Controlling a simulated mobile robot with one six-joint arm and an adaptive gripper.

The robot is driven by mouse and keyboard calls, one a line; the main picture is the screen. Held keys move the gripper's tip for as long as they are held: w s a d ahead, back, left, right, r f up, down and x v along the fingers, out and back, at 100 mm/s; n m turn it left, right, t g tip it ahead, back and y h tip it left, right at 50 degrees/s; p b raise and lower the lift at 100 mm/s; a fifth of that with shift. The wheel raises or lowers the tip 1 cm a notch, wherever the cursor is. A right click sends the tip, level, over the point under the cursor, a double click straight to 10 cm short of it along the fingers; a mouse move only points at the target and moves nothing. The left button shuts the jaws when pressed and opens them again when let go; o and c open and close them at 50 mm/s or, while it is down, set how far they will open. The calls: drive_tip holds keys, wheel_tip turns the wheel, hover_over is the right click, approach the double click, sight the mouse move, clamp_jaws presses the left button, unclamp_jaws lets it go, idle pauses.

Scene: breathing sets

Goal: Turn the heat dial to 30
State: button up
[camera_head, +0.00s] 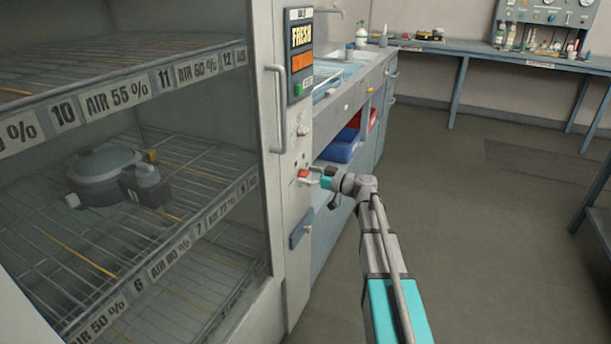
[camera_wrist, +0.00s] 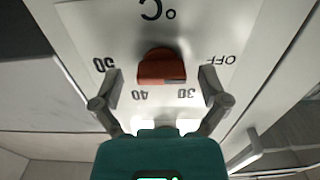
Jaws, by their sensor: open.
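The heat dial is a red-orange knob (camera_wrist: 162,68) on a pale panel (camera_wrist: 100,30), in the middle of the wrist view. The marks around it appear upside down: 50 at left, 40 and 30 below, OFF at right, °C above. Which mark the knob points at is hard to tell. My gripper (camera_wrist: 161,78) is open, one finger on each side of the knob, with gaps showing between fingers and knob. In the head view the dial (camera_head: 303,173) is small on the cabinet's narrow front panel, with my gripper (camera_head: 317,175) right at it.
A vertical door handle (camera_head: 279,108) sticks out above left of the dial. A display unit (camera_head: 300,55) is higher up, and a small grey-blue box (camera_head: 300,232) is below. A counter with a blue bin (camera_head: 341,146) stands behind. Open floor (camera_head: 480,240) lies to the right.

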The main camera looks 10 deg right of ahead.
drive_tip(key=c, duration=1.2)
drive_tip(key=shift+o, duration=0.2)
drive_tip(key=shift+a, duration=0.15)
drive_tip(key=shift+m, duration=0.3)
drive_tip(key=m, duration=0.5)
drive_tip(key=shift+w+d, duration=0.1)
drive_tip(key=shift+d, duration=0.1)
drive_tip(key=m, duration=0.6)
